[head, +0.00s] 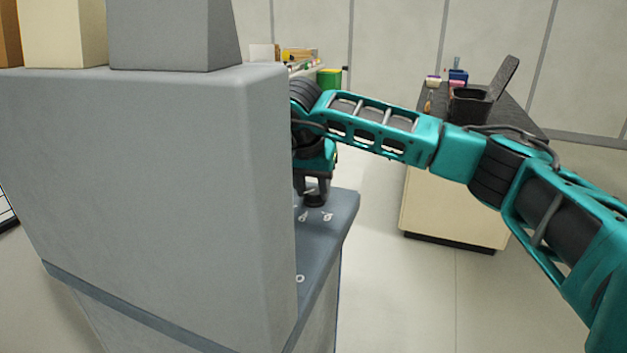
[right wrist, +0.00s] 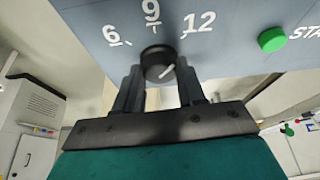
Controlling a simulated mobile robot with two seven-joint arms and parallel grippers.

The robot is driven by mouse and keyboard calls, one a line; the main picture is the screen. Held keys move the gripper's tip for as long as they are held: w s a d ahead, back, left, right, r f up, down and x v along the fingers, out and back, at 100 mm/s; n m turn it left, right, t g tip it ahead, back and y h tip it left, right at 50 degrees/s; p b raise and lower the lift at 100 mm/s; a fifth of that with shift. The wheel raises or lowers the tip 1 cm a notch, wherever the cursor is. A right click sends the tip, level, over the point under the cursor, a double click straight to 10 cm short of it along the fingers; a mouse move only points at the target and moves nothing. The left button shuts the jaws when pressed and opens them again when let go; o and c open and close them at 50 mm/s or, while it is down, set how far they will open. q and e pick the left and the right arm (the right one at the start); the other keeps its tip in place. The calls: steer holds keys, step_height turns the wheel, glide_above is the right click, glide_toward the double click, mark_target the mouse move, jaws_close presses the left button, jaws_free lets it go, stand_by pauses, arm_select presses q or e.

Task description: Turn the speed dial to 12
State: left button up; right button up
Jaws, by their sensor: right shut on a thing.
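The speed dial (right wrist: 157,60) is a round black knob with a short white line, on a blue-grey panel (right wrist: 90,20) marked 6, 9 and 12. The white line slants towards the upper right, on the side of the 12; I cannot tell whether it lines up exactly with the 12 tick. My right gripper (right wrist: 158,88) has one finger on each side of the dial and is shut on it. In the head view my right gripper (head: 314,188) points down at the panel, with the dial (head: 315,200) mostly hidden between its fingers. My left gripper is not in view.
A green START button (right wrist: 272,40) sits on the panel right of the dial. In the head view the big grey machine housing (head: 140,190) fills the left and hides part of the panel. A cream cabinet (head: 440,215) with a dark top stands at the right, with open floor between.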

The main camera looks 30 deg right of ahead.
steer(key=shift+w+r+m, duration=0.1)
steer(key=shift+m, duration=0.4)
steer(key=o, duration=1.1)
steer(key=shift+c, duration=0.2)
steer(key=v, duration=1.2)
steer(key=shift+a+r+g, duration=0.25)
steer(key=shift+r+g, duration=0.05)
steer(key=shift+r, duration=0.1)
steer(key=shift+d, duration=0.1)
